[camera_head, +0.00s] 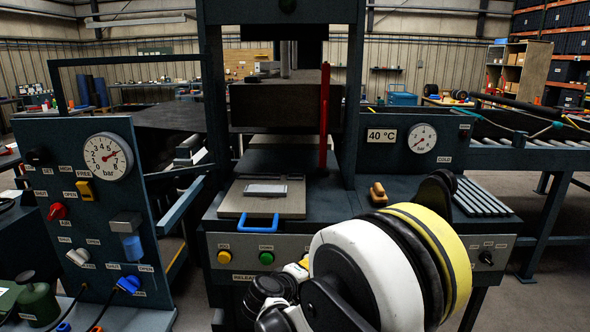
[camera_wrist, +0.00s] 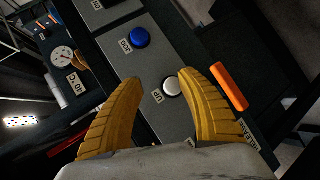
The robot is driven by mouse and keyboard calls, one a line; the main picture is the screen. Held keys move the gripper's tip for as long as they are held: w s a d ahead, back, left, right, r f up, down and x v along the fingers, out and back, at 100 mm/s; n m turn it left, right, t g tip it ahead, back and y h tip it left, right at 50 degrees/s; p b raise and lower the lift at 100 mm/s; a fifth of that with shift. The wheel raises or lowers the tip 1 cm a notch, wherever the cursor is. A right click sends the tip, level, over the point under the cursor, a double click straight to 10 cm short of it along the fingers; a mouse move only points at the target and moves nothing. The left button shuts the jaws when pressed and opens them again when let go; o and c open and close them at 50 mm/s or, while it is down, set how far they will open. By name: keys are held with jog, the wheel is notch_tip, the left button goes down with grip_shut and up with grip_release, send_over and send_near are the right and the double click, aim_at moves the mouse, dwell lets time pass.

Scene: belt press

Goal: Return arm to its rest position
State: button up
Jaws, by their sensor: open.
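My arm (camera_head: 385,275) fills the lower right of the head view, in front of the press; it is bent, with its white and yellow links close to the camera. In the wrist view, my gripper (camera_wrist: 160,78) shows two yellow ribbed fingers spread apart with nothing held. A white button (camera_wrist: 172,86) labelled UP shows between the fingertips. I cannot tell whether a finger touches the panel. A blue button (camera_wrist: 139,37) and an orange bar (camera_wrist: 229,87) lie beyond the fingers. In the head view my fingertips are not clearly visible.
The press (camera_head: 286,105) stands ahead with a plate with a blue handle (camera_head: 260,226) on its bed. A control panel with a gauge (camera_head: 108,157) stands at left. Another gauge (camera_head: 422,138) is on the right. A roller conveyor (camera_head: 535,155) runs to the right.

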jog(key=s+d+r+m+g+y, duration=0.3)
jog(key=s+d+r+m, duration=0.1)
jog(key=s+d+r, duration=0.75)
jog(key=s+d+f+m+y, duration=0.1)
jog(key=s+m, duration=0.1)
jog(key=s, duration=0.9)
jog(key=s+d+m+g+y, duration=0.1)
jog(key=s+m+y, duration=0.1)
jog(key=s, duration=0.8)
jog(key=shift+s+d+f+m+y, duration=0.3)
jog(key=shift+s+f+m, duration=0.1)
jog(key=shift+m, duration=0.1)
